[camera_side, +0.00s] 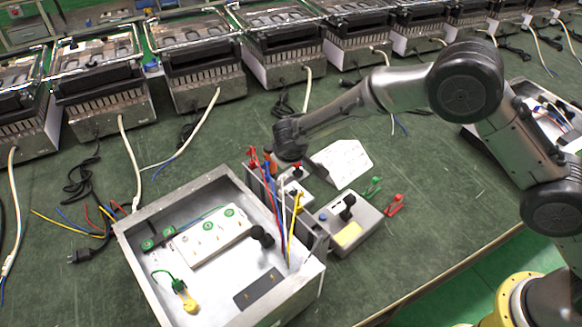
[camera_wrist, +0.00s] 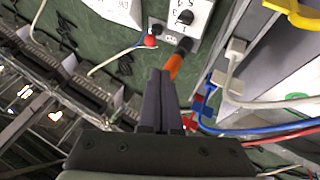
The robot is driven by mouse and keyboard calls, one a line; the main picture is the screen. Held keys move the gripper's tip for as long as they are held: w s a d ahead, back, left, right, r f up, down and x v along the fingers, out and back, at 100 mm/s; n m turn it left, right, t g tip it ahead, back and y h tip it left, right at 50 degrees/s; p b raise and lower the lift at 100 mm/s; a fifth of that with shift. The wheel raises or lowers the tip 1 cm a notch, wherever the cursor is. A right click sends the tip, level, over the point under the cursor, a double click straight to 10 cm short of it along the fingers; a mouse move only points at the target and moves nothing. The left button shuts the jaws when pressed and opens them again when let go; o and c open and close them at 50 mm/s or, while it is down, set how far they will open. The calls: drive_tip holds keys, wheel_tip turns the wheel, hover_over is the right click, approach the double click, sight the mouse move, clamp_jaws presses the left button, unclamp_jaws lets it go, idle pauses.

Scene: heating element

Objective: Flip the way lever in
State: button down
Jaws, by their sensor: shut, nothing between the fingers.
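My gripper (camera_wrist: 160,74) is shut and empty; its dark fingers lie together in the middle of the wrist view. In the side view my gripper (camera_side: 291,153) is above the back right corner of the open metal box. An orange stick with a black end (camera_wrist: 177,63) is just right of my fingertips, close to them; I cannot tell if they touch. It leans toward a small white box with a numbered dial (camera_wrist: 186,17). A grey control box (camera_side: 348,228) with an upright black lever (camera_side: 348,206) stands right of the metal box. Which part is the way lever is unclear.
The metal box (camera_side: 150,222) holds a white terminal strip (camera_side: 210,238). Red, blue and yellow wires cross its right wall. A green clip (camera_side: 373,187) and a red clip (camera_side: 395,204) lie right. Appliances line the back.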

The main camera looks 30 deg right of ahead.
sight(297, 164)
idle(0.3)
drive_tip(key=x, duration=2)
drive_tip(key=shift+r, duration=0.1)
drive_tip(key=shift+w+d+r+y, duration=0.15)
drive_tip(key=shift+d+r+y, duration=0.1)
drive_tip(key=shift+d+y, duration=0.25)
drive_tip(key=shift+d+r, duration=0.1)
drive_tip(key=shift+d, duration=0.05)
drive_tip(key=w+d+m+g+y, duration=0.1)
drive_tip(key=d+y, duration=0.1)
drive_tip(key=d, duration=0.3)
drive_tip(key=shift+w+d+y, duration=0.3)
drive_tip(key=shift+d+y, duration=0.1)
idle(0.3)
drive_tip(key=shift+d, duration=0.2)
idle(0.4)
